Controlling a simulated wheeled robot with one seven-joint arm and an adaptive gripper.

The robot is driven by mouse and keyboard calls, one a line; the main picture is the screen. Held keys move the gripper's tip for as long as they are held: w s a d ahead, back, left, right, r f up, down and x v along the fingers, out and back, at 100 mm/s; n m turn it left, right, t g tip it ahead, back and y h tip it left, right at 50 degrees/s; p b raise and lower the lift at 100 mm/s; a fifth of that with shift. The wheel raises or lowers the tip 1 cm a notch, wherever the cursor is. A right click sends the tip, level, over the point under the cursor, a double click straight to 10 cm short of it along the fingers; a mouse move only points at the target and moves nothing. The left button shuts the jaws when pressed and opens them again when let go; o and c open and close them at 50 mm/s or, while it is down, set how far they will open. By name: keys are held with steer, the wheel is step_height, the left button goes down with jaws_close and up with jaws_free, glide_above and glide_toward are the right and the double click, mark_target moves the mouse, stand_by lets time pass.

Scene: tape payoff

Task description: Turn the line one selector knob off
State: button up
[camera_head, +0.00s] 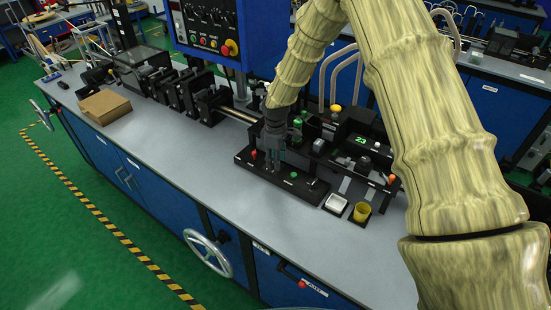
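My gripper (272,163) points down over a low black control panel (303,190) on the grey bench. Its fingertips are at or just above the panel, between a red button (254,155) and a green button (293,174). Whether they touch anything, and whether they are open or shut, is too small to tell. I cannot make out the line one selector knob for certain; the gripper covers that part of the panel. A small dark control (312,183) stands to the right of the green button.
Behind the panel stands a black unit with a green display (361,140). A cardboard stack (104,106) lies at left. A blue console (212,30) rises behind. The bench front is clear.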

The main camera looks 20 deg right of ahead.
steer(key=w+f, duration=0.1)
steer(key=f, duration=0.1)
steer(key=w+f, duration=0.2)
steer(key=shift+w+f, duration=0.1)
steer(key=shift+w, duration=0.1)
steer(key=shift+s+a+r, duration=0.1)
steer(key=shift+s+r, duration=0.4)
steer(key=shift+s, duration=0.15)
steer(key=shift+s+r, duration=0.1)
steer(key=shift+c, duration=1.2)
steer(key=shift+w+f, duration=0.3)
steer(key=c, duration=0.5)
steer(key=shift+s, duration=0.15)
steer(key=o, duration=0.7)
steer(key=shift+o, duration=0.2)
